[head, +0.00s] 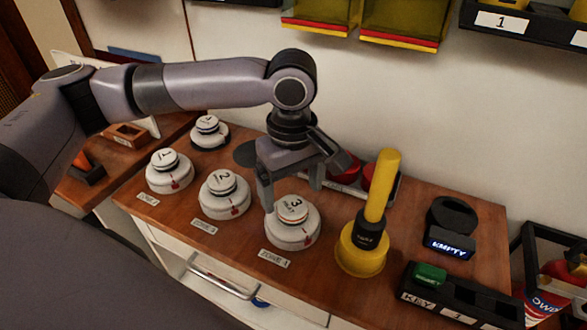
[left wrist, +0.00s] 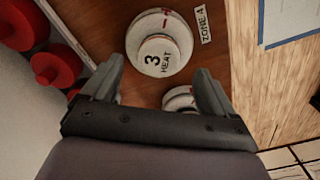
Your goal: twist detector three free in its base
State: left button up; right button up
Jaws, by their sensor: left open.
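Detector three (head: 292,212) is a round white unit marked "3 HEAT" with a red mark, seated in its white base (head: 291,236) on the wooden bench top. A "ZONE 4" label (head: 274,258) lies in front of it. My left gripper (head: 292,187) is open, pointing down just above and behind detector three, with nothing between its fingers. In the left wrist view the detector (left wrist: 157,56) shows beyond and between the open fingertips (left wrist: 160,72), apart from both fingers as far as I can see. My right gripper is not in view.
Detector two (head: 223,184), detector one (head: 168,164) and another detector (head: 208,124) stand to the left. A yellow-handled tool (head: 374,200) stands close on the right. Red round units (head: 378,178) lie behind.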

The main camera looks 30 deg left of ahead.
aim_at(293, 216)
pick_arm(q)
jog(key=shift+f, duration=1.3)
jog(key=c, duration=1.2)
jog(key=shift+r+n+p, duration=0.1)
jog(key=shift+n+p, duration=1.4)
jog(key=shift+p, duration=0.45)
jog(key=shift+n+p, duration=0.35)
jog(key=shift+n, duration=1.45)
